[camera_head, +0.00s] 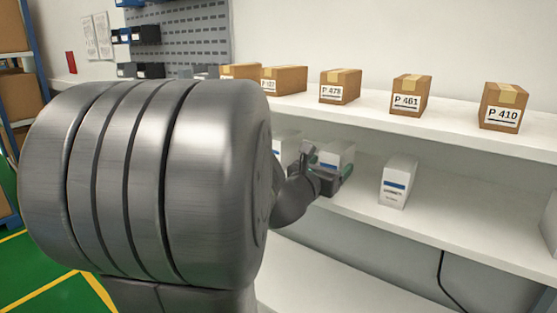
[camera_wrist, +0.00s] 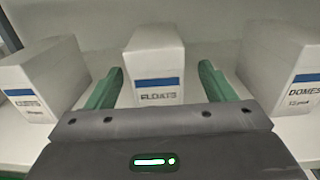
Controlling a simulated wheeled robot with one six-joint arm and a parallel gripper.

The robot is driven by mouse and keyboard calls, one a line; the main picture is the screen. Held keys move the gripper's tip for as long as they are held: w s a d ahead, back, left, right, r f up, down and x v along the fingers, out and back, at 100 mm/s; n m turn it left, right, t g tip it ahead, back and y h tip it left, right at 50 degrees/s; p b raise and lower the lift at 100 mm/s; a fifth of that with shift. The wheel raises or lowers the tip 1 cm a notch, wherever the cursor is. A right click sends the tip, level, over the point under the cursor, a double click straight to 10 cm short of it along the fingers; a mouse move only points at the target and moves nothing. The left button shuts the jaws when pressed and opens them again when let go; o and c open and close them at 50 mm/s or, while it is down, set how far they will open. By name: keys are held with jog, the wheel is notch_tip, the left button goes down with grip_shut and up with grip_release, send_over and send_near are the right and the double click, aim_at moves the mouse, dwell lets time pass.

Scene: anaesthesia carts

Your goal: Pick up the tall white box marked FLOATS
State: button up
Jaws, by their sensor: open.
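The tall white box marked FLOATS (camera_wrist: 153,62) stands upright on the shelf in the middle of the wrist view, with a blue band above its lettering. It also shows in the head view (camera_head: 337,154), partly hidden by my gripper. My gripper (camera_wrist: 160,85) is open, with its two green fingers apart. The fingertips reach toward the box's front, one toward each side, and the box's lower front is hidden behind the gripper body. I cannot tell whether the fingers touch it. In the head view my gripper (camera_head: 330,176) is at the lower shelf.
A white box marked DOMES (camera_wrist: 290,75) stands to the right, also in the head view (camera_head: 397,182). Another white box (camera_wrist: 38,82) stands to the left. Brown cartons such as P 478 (camera_head: 340,86) line the upper shelf (camera_head: 450,119), above my gripper.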

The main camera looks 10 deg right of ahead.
jog(key=shift+p+x, duration=0.95)
jog(key=shift+x, duration=2)
jog(key=shift+w+a, duration=0.15)
jog(key=c, duration=1)
jog(key=shift+c, duration=0.9)
jog(key=shift+r, duration=0.2)
